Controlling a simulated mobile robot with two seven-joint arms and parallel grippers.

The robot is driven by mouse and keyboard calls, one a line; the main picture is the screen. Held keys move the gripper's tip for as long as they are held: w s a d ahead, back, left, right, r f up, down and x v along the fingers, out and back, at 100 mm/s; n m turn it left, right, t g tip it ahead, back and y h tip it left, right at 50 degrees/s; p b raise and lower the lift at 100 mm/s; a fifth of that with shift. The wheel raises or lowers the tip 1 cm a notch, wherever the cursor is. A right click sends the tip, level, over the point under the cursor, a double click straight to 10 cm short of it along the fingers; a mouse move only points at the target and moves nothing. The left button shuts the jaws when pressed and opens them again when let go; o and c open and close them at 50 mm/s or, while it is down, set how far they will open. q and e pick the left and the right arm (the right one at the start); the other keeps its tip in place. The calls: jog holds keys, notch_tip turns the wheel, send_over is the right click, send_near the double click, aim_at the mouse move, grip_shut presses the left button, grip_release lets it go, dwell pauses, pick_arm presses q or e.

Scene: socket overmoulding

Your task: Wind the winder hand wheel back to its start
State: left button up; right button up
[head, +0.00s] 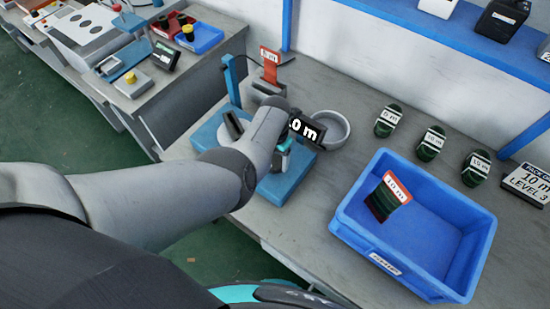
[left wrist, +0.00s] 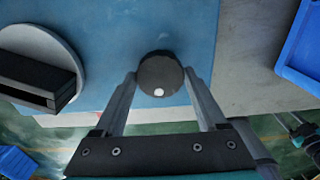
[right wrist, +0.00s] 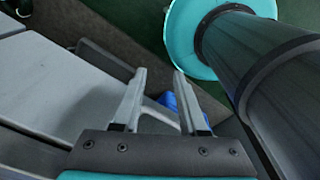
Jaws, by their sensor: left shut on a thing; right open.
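The winder stands on a blue base (head: 290,178) on the grey bench, with a blue post at its back left. A black display (head: 308,129) on it reads what looks like "0 m", its left part hidden by my arm. My left gripper (left wrist: 160,85) is shut on a dark round knob (left wrist: 160,74), seen end-on above the blue base; it looks like the hand wheel's handle. The wheel itself is mostly hidden. A grey disc with a black block (left wrist: 40,75) is left of the knob. My right gripper (right wrist: 158,78) is open and empty, away from the winder.
A blue crate (head: 440,240) with a labelled dark coil (head: 385,197) stands to the right. Several dark green coils (head: 431,143) lie behind it. A grey round dish (head: 330,129) sits right of the winder. A blue shelf (head: 470,48) runs along the wall.

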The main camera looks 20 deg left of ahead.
pick_arm(q)
jog(key=shift+w+n, duration=0.1)
jog(key=shift+n, duration=0.4)
jog(key=o, duration=1.3)
